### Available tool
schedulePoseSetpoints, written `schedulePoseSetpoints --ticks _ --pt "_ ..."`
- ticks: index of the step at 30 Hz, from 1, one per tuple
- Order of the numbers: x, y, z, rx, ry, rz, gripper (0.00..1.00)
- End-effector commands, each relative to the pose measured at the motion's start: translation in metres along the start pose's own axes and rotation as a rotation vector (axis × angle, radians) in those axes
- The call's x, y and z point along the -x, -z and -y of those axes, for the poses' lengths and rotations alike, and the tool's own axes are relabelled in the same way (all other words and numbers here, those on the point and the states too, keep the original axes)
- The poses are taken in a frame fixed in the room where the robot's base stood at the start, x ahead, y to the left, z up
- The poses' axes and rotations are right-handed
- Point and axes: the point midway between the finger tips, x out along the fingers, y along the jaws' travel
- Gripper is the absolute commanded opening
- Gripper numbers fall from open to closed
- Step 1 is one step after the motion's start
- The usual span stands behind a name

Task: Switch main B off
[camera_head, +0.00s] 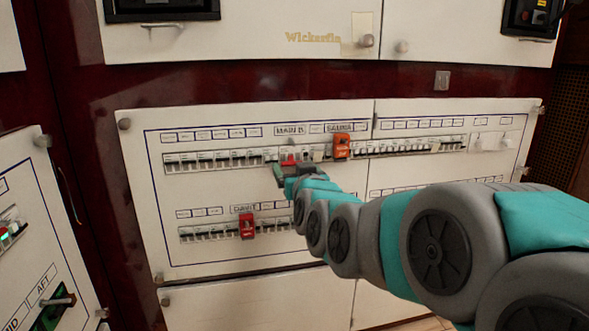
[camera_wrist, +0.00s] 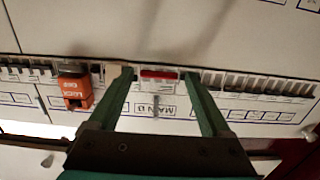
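The MAIN B label (camera_head: 290,130) is on the upper breaker row of the white panel (camera_head: 215,265). The main B breaker, with a red toggle (camera_head: 289,159), sits under it. In the wrist view, where the panel appears upside down, the red toggle (camera_wrist: 158,73) lies on a white body above the MAIN B label (camera_wrist: 153,106). My gripper (camera_wrist: 159,78) is open, one fingertip on each side of this breaker. It also shows at the upper row in the head view (camera_head: 283,172). I cannot tell whether the fingertips touch the breaker.
An orange lock-off device (camera_head: 341,146) sits close to the right on the same row; it also shows in the wrist view (camera_wrist: 73,87). A red lockout (camera_head: 247,226) is on the lower row. Small breakers (camera_head: 208,160) line both sides. A side panel (camera_head: 30,230) stands at left.

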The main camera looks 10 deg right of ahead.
Motion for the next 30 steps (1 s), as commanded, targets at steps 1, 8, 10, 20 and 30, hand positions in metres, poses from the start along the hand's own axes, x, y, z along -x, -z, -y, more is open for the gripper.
schedulePoseSetpoints --ticks 1,8,10,20,30 --pt "0.000 0.000 0.000 0.000 0.000 0.000 0.89" --pt "0.000 0.001 0.000 0.000 -0.001 -0.001 0.93" --pt "0.001 0.001 0.000 0.000 -0.001 -0.001 0.93" --pt "0.021 0.004 0.000 -0.001 -0.001 -0.005 0.93" --pt "0.064 0.001 0.000 0.000 -0.001 -0.004 0.93"
